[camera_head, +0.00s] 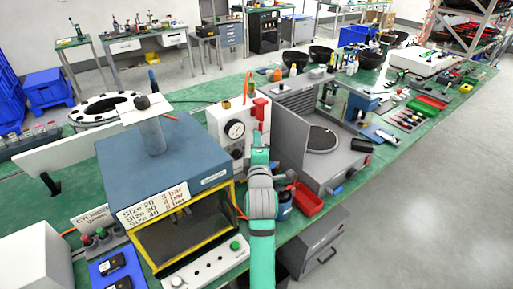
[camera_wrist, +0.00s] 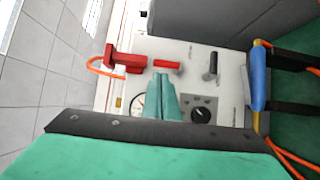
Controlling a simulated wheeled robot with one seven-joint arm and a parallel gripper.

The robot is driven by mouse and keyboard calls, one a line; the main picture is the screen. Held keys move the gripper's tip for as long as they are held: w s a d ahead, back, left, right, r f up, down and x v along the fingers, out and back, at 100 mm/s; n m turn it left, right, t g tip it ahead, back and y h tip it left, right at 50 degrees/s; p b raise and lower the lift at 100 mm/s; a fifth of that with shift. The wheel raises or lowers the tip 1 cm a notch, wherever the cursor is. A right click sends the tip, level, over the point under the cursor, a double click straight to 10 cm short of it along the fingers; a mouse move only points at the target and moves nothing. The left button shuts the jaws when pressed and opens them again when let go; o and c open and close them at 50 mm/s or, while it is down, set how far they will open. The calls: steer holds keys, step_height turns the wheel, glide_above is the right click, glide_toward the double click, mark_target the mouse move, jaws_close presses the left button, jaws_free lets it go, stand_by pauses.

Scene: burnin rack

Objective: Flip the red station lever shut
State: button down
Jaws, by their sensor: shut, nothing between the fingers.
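The white station panel (camera_wrist: 180,50) fills the middle of the wrist view. On it are a short red lever (camera_wrist: 167,64) and, to its left, a larger red block-shaped fitting (camera_wrist: 125,60) beside an orange hose. A dark lever (camera_wrist: 211,66) is to the right. My gripper (camera_wrist: 163,76) is shut and empty, its tips just below the short red lever; I cannot tell whether they touch it. In the head view, the white station (camera_head: 214,122) carries a red part (camera_head: 261,107); my arm hides part of the front, and the fingertips are not clear.
A black knob (camera_wrist: 201,114) and a partly hidden gauge flank my fingers. A blue-handled tool (camera_wrist: 258,80) is at the right. In the head view, a blue-topped press (camera_head: 160,165) stands left of my arm, and a grey machine (camera_head: 320,140) and red bin (camera_head: 308,198) stand right.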

mark_target(261, 126)
steer(key=w, duration=0.1)
steer(key=w+m+g, duration=0.1)
steer(key=w+d+r+m, duration=0.1)
steer(key=w, duration=0.1)
steer(key=shift+g, duration=0.3)
steer(key=shift+w+d+r, duration=0.1)
steer(key=shift+d, duration=0.15)
stand_by(0.4)
stand_by(0.3)
